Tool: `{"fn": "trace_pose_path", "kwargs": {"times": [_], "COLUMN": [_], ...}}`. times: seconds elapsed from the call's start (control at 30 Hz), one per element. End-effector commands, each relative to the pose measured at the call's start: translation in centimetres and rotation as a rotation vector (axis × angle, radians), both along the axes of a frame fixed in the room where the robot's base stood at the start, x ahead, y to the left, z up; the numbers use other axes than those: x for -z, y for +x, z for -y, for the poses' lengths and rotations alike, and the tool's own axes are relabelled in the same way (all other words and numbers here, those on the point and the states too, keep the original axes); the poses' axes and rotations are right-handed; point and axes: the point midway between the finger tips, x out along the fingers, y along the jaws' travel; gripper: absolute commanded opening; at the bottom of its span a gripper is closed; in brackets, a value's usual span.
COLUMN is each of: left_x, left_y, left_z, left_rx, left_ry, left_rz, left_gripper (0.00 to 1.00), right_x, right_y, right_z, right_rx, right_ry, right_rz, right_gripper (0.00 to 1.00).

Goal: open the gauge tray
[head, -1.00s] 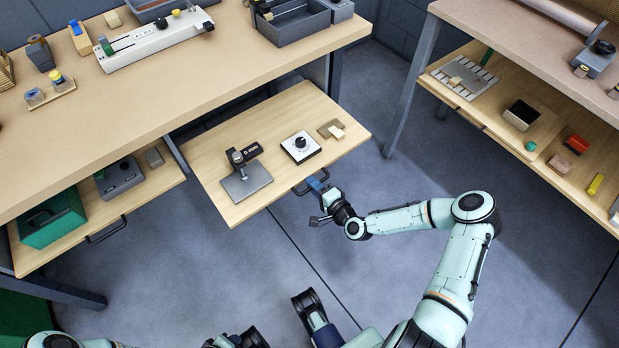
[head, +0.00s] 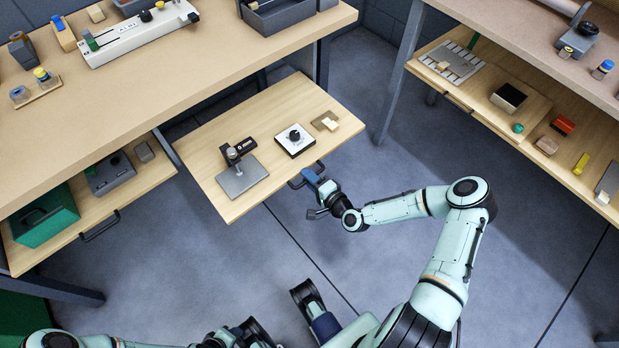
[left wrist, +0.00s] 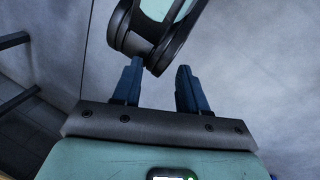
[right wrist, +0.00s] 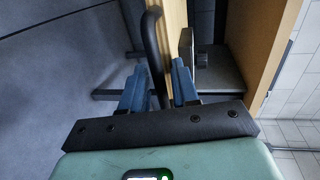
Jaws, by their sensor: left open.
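The gauge tray (head: 215,140) is a pale wooden pull-out board, standing well out from under the left bench. It carries a black gauge on a grey plate (head: 241,177), a white block with a black knob (head: 295,140) and a small tan piece on a brown plate (head: 326,121). My right gripper (head: 310,184) is at the dark handle on the tray's front edge. In the right wrist view the black handle bar (right wrist: 153,45) runs between its fingers (right wrist: 160,88), which close on it. My left gripper (left wrist: 162,85) is open and empty, low, away from the tray.
The left bench top (head: 210,75) overhangs the tray. A lower shelf board (head: 140,182) to the left holds a green box (head: 45,215) and a grey box. A second bench (head: 470,15) with a loaded shelf stands at right. The floor (head: 400,150) before the tray is clear.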

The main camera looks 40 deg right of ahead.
Motion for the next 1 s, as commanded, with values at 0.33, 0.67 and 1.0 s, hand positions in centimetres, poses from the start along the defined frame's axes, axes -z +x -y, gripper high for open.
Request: {"fn": "trace_pose_path", "kwargs": {"times": [0.33, 0.67, 1.0], "left_x": [-1.3, -2.5, -2.7], "left_y": [-1.3, -3.0, -3.4], "left_z": [0.6, 1.4, 1.6], "left_rx": [0.015, 0.033, 0.038], "left_ry": [-0.018, -0.037, -0.043], "left_rz": [-0.035, -0.080, -0.091], "left_gripper": [0.43, 0.43, 0.43], "right_x": [-1.1, -2.5, -2.8], "right_y": [-4.8, -11.3, -13.1], "right_z": [0.5, 1.0, 1.0], "right_rx": [0.002, 0.002, 0.000], "right_ry": [0.000, -0.001, 0.000], "right_rz": [-0.003, -0.002, 0.000], "right_gripper": [0.30, 0.30, 0.30]}}
